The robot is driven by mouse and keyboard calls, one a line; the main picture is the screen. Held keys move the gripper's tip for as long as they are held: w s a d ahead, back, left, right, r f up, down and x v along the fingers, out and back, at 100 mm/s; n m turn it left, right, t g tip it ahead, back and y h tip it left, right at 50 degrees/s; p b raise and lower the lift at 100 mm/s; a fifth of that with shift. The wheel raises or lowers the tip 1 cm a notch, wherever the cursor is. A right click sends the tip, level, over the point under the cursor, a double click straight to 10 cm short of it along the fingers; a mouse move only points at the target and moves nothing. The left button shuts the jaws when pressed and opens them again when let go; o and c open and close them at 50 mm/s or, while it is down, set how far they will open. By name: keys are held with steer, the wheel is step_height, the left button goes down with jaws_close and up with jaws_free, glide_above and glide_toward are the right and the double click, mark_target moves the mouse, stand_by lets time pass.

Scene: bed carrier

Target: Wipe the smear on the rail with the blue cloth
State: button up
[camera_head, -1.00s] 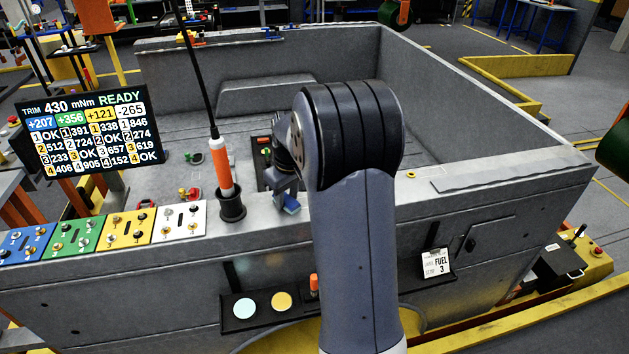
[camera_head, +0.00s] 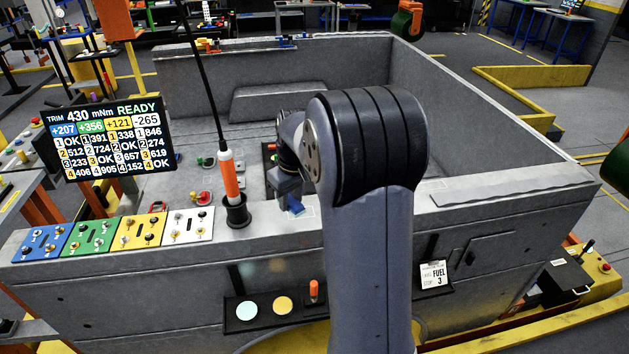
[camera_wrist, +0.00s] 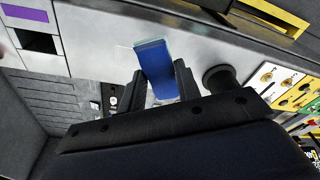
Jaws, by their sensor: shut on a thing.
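The blue cloth (camera_head: 296,207) is a small folded pad held between the fingers of my gripper (camera_head: 291,188). In the wrist view the blue cloth (camera_wrist: 156,62) stands out past the fingertips of my gripper (camera_wrist: 162,86), over the grey rail (camera_wrist: 95,42). I cannot tell whether the cloth touches the rail. In the head view the rail (camera_head: 272,224) is the near top edge of the grey carrier bed. A faint pale patch (camera_head: 312,211) lies on it just right of the cloth; it may be the smear. My arm hides the rail further right.
Colored switch panels (camera_head: 140,232) lie further left, below a readout screen (camera_head: 110,140). The bed interior behind is mostly open.

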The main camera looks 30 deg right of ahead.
steer(key=shift+r+p, duration=0.55)
steer(key=shift+r, duration=0.55)
steer(key=shift+s+f, duration=0.1)
